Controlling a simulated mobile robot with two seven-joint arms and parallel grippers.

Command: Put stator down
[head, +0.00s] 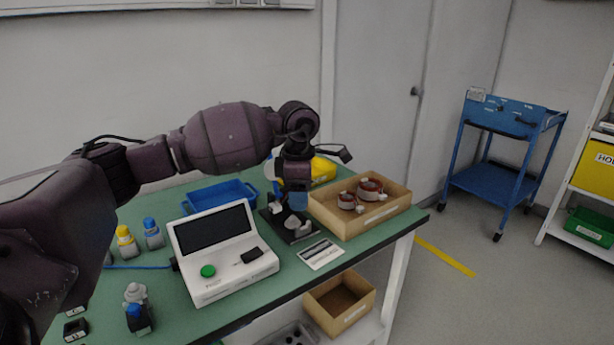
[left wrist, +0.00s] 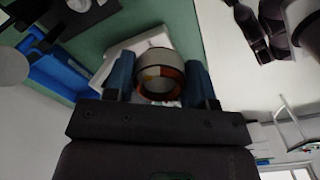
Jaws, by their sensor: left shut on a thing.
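My left gripper (head: 297,200) points down over the far right part of the green table, just left of the wooden tray. In the left wrist view its two blue fingers (left wrist: 160,78) are shut on a round stator (left wrist: 153,62) with a pale rim and a red-orange winding. In the head view the held stator is mostly hidden by the gripper. A dark stand with a pale part (head: 298,238) lies right below the gripper. I cannot tell whether the stator touches it. Two other red and white stators (head: 369,188) sit in the wooden tray (head: 385,216). My right gripper does not show.
A white tester (head: 232,283) with a dark screen and green button stands left of the gripper. A blue bin (head: 222,196) and yellow bin (head: 323,170) are behind. A printed card (head: 320,254) lies in front. Bottles (head: 126,244) stand at the left.

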